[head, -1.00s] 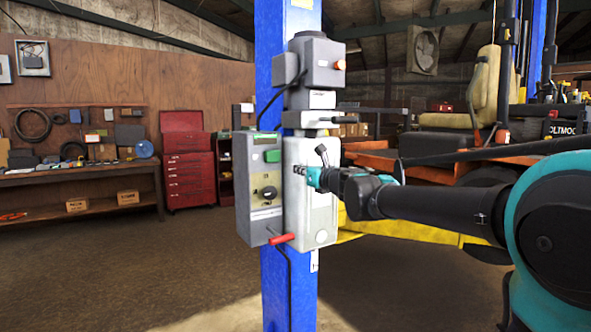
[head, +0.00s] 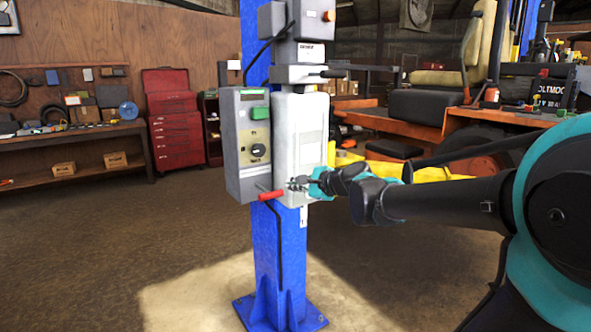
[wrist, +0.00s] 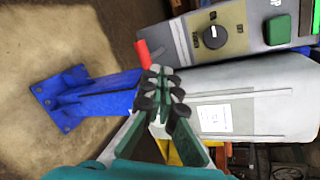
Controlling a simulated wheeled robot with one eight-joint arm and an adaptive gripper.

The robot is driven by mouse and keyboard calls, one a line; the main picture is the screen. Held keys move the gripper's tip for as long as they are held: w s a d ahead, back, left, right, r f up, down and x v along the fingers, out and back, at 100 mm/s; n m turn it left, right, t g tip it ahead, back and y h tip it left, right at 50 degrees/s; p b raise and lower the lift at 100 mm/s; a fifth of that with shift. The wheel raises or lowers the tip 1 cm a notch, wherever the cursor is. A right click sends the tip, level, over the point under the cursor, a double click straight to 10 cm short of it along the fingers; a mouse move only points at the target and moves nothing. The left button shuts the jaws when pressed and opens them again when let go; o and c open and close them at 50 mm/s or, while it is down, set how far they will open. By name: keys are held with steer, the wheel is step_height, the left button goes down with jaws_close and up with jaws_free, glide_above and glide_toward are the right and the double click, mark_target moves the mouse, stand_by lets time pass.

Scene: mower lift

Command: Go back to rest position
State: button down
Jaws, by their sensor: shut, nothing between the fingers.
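My gripper (head: 300,183) is shut and empty. In the head view it is in front of the lower part of the pale grey housing (head: 308,130) on the blue lift post (head: 278,245). In the wrist view its closed fingertips (wrist: 163,90) overlap the housing's edge (wrist: 250,75); I cannot tell whether they touch it. The grey control box (head: 230,165) with a green button (head: 260,113) and a black rotary knob (head: 258,152) is left of the housing. A red-handled lever (head: 271,194) sticks out below the box, close to my fingertips.
An orange and yellow mower (head: 415,120) with a tan seat stands at the right behind my arm. A red tool cabinet (head: 175,125) and a workbench (head: 75,140) line the back wall. The floor (head: 110,250) at the left is clear.

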steer(key=s+d+f+n+g+h, duration=0.2)
steer(key=s+d+f+n, duration=0.3)
steer(key=f, duration=0.4)
steer(key=s+d+f+n+g+h, duration=0.2)
steer(key=s+d+f+n+h, duration=0.2)
steer(key=s+d+f, duration=0.4)
steer(key=s+d+f+n+g+h, duration=0.2)
steer(key=s+d+f+n+h, duration=0.1)
steer(key=s+d+f+n, duration=0.4)
step_height(320, 180, down, 5)
steer(key=s, duration=0.3)
steer(key=shift+h, duration=0.3)
steer(key=shift+w, duration=0.1)
